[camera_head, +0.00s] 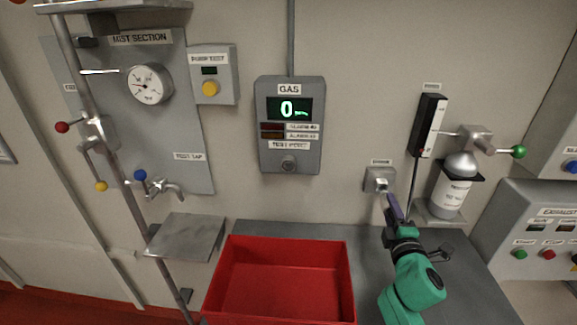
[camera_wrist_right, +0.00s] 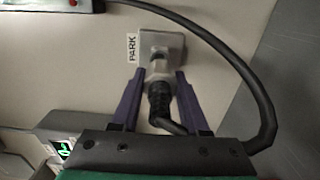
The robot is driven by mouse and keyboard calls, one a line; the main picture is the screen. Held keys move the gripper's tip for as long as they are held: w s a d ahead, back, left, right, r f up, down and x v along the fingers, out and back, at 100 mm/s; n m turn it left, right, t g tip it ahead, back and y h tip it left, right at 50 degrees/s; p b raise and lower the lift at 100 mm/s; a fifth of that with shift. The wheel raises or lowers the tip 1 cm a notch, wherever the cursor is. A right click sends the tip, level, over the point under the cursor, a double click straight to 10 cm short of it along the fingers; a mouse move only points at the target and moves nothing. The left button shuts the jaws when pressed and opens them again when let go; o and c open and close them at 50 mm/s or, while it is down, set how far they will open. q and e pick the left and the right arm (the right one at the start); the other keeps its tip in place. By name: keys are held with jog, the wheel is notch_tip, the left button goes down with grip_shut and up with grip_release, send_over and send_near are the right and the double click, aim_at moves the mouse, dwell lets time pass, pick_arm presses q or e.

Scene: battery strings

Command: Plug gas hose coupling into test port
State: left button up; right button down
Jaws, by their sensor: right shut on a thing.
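The hose coupling (camera_wrist_right: 158,92) has a metal front end and a black ribbed back. It sits at the square metal park holder (camera_wrist_right: 163,45), labelled PARK. The holder also shows in the head view (camera_head: 379,178). My right gripper (camera_wrist_right: 158,74) is shut on the coupling, one purple finger on each side; it shows at the holder in the head view (camera_head: 390,197). The black hose (camera_wrist_right: 262,85) loops from the coupling to the right. The test port (camera_head: 288,163) is a round fitting low on the grey GAS box (camera_head: 290,90), with nothing in it. My left gripper is not in view.
A red bin (camera_head: 350,270) stands on the grey bench below the GAS box. A cylinder (camera_head: 452,193) with a metal valve and green knob stands right of the holder. A tap (camera_head: 167,189) and metal shelf (camera_head: 187,237) are at left. The wall between holder and GAS box is clear.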

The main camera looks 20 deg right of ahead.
jog(key=shift+s, duration=0.1)
jog(key=shift+v, duration=2.45)
jog(key=shift+r, duration=0.1)
